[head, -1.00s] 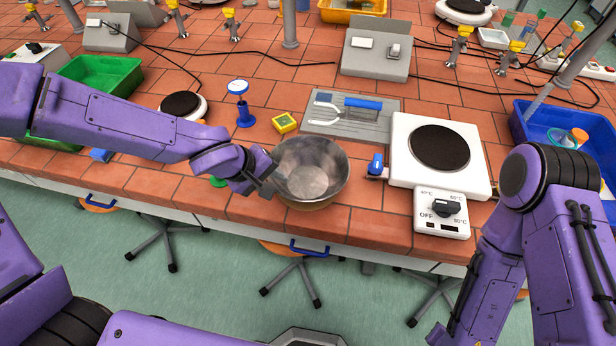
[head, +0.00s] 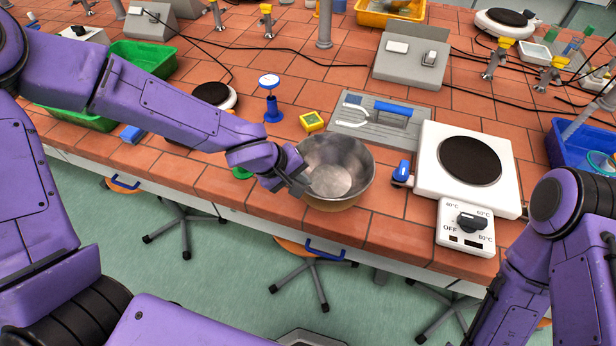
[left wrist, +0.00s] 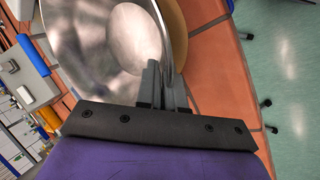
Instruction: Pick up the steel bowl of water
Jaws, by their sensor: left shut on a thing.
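The steel bowl (head: 342,168) is at the front edge of the tiled bench in the head view, looking upright. My left gripper (head: 303,183) is shut on the left side of its rim. In the left wrist view the bowl (left wrist: 90,40) fills the top, and the gripper fingers (left wrist: 162,85) close over its wall. The inside looks shiny; I cannot make out the water level. I cannot tell whether the base touches the bench. My right arm stands at the right, with its gripper out of view.
A grey board (head: 345,125) with a blue-handled tool, a yellow timer (head: 312,122) and a blue stand (head: 272,108) lie behind. Stools (head: 300,250) stand below the bench edge.

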